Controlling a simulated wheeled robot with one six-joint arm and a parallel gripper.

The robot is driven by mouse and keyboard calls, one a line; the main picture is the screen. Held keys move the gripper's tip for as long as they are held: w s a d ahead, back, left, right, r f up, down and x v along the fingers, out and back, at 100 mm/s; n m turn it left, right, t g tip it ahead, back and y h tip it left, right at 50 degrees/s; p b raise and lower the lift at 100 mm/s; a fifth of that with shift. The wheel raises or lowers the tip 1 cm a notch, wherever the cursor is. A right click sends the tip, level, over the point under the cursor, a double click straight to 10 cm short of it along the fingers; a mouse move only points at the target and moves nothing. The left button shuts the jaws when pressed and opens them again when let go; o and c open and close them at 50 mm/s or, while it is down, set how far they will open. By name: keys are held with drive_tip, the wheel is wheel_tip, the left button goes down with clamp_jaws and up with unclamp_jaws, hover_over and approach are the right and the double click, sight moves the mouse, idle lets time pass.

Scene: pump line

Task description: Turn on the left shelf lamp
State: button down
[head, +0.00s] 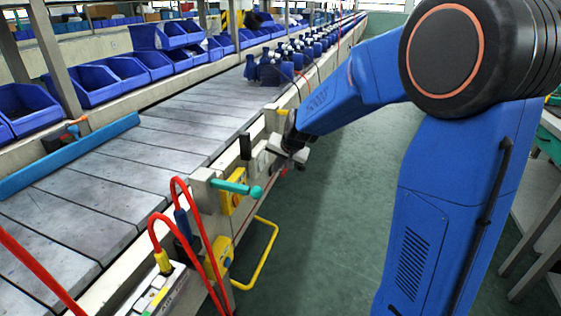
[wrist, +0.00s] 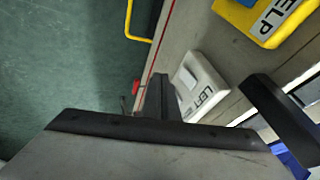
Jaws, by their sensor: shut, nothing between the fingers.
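A white switch box labelled "LEFT" (wrist: 199,84) is fixed on the side rail of the line in the wrist view. My gripper's dark fingertips (wrist: 160,97) are shut and empty, just left of this box in the picture. I cannot tell whether they touch it. In the head view my gripper (head: 288,156) is low at the conveyor's side rail, partly hidden by its own wrist. I cannot make out the label or the switch there. The left shelf lamp cannot be made out in either view.
A yellow box labelled "HELP" (wrist: 268,18) is near the switch box; a black part (wrist: 282,112) juts beside it. A teal handle (head: 236,187), red hoses (head: 196,218) and a yellow bent rail (head: 266,262) are along the line. Green floor right of it is clear.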

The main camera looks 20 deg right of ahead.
sight(260, 166)
drive_tip(key=shift+w+a+f, duration=0.15)
drive_tip(key=shift+w+a, duration=0.35)
drive_tip(key=shift+a, duration=0.25)
drive_tip(key=shift+w+a+f, duration=0.1)
drive_tip(key=shift+w+a, duration=0.4)
drive_tip(key=shift+a, duration=0.25)
drive_tip(key=shift+w+a+f, duration=0.15)
drive_tip(key=shift+a, duration=0.05)
drive_tip(key=shift+r, duration=0.85)
drive_tip(key=shift+d, duration=0.1)
